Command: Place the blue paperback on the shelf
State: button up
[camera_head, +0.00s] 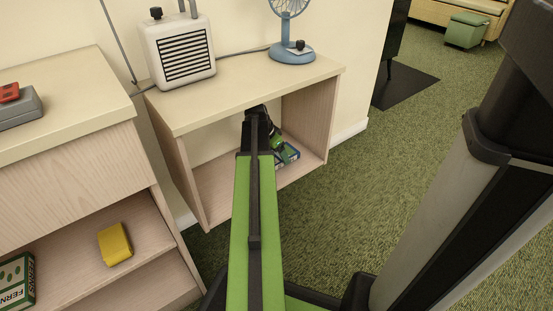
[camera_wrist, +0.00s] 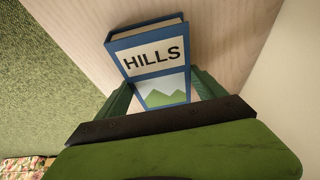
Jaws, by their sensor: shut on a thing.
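The blue paperback (camera_wrist: 150,54), marked "HILLS" with a green hill picture, is between the fingers of my gripper (camera_wrist: 163,95) in the wrist view. My gripper is shut on it. In the head view my gripper (camera_head: 280,150) reaches inside the open compartment of the low wooden shelf (camera_head: 322,115). The book (camera_head: 289,154) shows there only in part, low over or on the compartment floor. Whether it touches the floor I cannot tell. My arm hides the middle of the compartment.
A white radio-like box (camera_head: 178,50) and a blue fan (camera_head: 292,50) stand on the shelf's top. A cabinet at left holds a yellow object (camera_head: 115,244) and a green box (camera_head: 17,281). Green carpet (camera_head: 400,170) lies open to the right.

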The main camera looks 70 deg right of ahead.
jog(key=shift+s+r, duration=0.1)
jog(key=o, duration=1.7)
jog(key=shift+d, duration=0.1)
jog(key=shift+r+p, duration=0.3)
jog(key=shift+p, duration=0.2)
jog(key=p+v, duration=0.6)
jog(key=v, duration=0.1)
jog(key=shift+p, duration=0.3)
jog(key=shift+f, duration=0.1)
